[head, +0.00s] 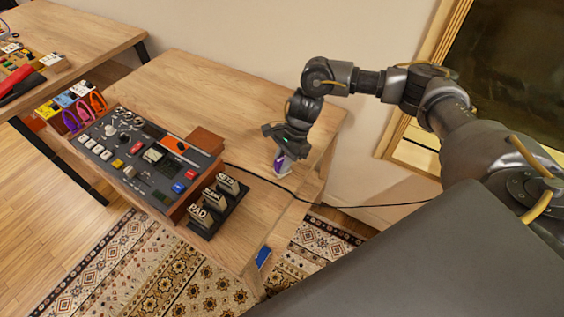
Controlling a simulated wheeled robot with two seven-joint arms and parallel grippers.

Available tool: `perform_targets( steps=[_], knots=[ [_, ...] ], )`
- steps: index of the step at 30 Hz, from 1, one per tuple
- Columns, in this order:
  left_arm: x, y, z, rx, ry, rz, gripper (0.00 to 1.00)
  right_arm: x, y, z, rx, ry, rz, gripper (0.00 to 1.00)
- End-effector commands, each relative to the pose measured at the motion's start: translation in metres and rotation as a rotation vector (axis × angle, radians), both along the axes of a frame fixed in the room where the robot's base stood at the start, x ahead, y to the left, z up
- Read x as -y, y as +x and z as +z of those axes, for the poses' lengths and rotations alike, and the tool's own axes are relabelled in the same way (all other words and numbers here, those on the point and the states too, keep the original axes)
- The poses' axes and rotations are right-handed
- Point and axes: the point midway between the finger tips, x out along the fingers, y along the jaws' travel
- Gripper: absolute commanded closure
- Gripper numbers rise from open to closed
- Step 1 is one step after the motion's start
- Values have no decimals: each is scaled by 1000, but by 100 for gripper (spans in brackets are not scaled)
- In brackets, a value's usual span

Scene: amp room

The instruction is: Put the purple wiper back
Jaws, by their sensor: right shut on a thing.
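My right gripper (284,150) comes down from above over the right part of the wooden table. It is shut on a small purple and white thing, which I take to be the purple wiper (281,164). The fingers hide its upper part. Its lower end is close to the table top; I cannot tell whether it touches. My left gripper is not in view.
A control panel (150,160) with knobs and buttons stands left of my gripper on the table (220,95). Purple and orange loops (71,121) sit at its left end. A black cable (258,178) runs past the wiper.

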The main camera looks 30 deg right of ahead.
Motion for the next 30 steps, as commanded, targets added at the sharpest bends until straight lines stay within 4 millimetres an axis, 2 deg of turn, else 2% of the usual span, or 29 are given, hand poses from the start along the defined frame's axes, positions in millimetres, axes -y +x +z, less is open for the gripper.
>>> perform_targets(
  steps=[1, 2, 6, 14, 17, 19, 30],
  knots=[
    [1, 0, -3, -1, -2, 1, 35, 0, 0, -2, 0, 0, 0, 100],
    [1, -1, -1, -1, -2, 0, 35, 0, 0, -1, 0, 0, 0, 76],
    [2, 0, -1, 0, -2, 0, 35, 0, 0, -1, 0, 0, 0, 58],
    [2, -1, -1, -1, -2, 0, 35, 0, 0, 0, 0, 0, 0, 58],
    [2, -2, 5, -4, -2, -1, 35, 0, 0, 4, 0, 0, -1, 58],
    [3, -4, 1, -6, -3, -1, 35, 3, 1, 9, 3, 0, -1, 58],
    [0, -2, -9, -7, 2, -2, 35, 32, 5, 78, 3, -1, -2, 58]
  ],
)
